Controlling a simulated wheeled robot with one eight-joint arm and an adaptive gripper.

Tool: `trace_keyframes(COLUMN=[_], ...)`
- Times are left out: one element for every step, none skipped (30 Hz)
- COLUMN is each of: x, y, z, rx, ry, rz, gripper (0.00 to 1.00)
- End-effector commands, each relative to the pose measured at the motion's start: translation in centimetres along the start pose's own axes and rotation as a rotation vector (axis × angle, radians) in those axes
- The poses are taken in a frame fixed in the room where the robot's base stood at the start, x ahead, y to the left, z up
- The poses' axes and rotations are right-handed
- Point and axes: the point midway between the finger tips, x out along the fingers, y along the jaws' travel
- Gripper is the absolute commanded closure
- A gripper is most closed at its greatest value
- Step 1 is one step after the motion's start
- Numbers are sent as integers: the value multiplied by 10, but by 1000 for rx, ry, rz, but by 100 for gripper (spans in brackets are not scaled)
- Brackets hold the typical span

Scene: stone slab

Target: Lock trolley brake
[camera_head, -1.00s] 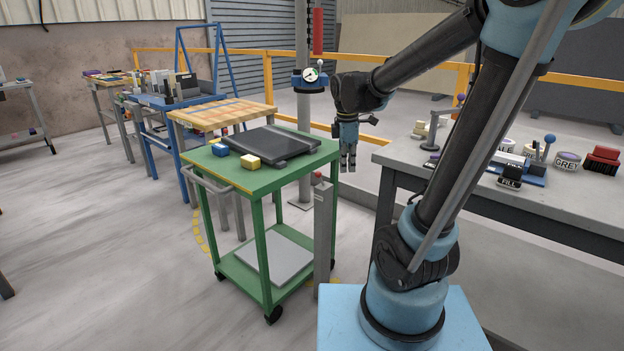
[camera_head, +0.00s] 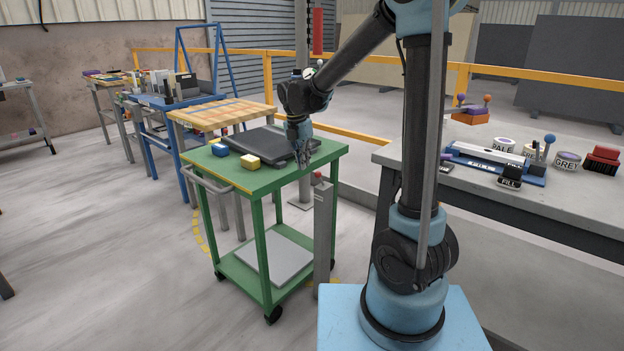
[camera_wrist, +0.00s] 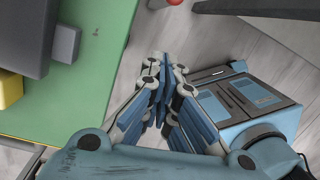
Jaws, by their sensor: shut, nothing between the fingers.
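The green trolley (camera_head: 264,183) stands left of my base, with a top shelf, a lower shelf and black wheels. A grey upright post (camera_head: 323,225) with a red knob (camera_head: 318,175) stands at its near right side. The red knob also shows at the top edge of the wrist view (camera_wrist: 173,2). I cannot tell whether this is the brake. My gripper (camera_head: 304,166) is shut and empty, pointing down near the trolley's right edge, up and left of the knob in the picture and apart from it. It also shows in the wrist view (camera_wrist: 164,75).
On the trolley top lie a dark flat case (camera_head: 268,145), a yellow block (camera_head: 250,161) and a blue block (camera_head: 220,150). A grey panel (camera_head: 275,258) lies on the lower shelf. A grey workbench (camera_head: 455,180) with several items stands right. A thin pole stands behind the trolley.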

Motion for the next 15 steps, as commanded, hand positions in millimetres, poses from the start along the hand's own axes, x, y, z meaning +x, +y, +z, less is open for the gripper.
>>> trace_keyframes(x=[0, 0, 0, 0, 1, 3, 4, 7, 10, 14, 17, 23, 27, 32, 38], y=[0, 0, 0, 0, 0, 0, 0, 0, 0, 0, 0, 0, 0, 0, 0], z=[0, 0, 0, 0, 0, 0, 0, 0, 0, 0, 0, 0, 0, 0, 0], rx=[1, 1, 1, 1, 2, 2, 2, 2, 2, 2, 2, 2, 2, 2, 2], ry=[0, 0, 0, 0, 0, 0, 0, 0, 0, 0, 0, 0, 0, 0, 0], rz=[0, 0, 0, 0, 0, 0, 0, 0, 0, 0, 0, 0, 0, 0, 0], gripper=[100, 100, 100, 100, 100, 100, 100, 100, 100, 100, 100, 100, 100, 100, 100])
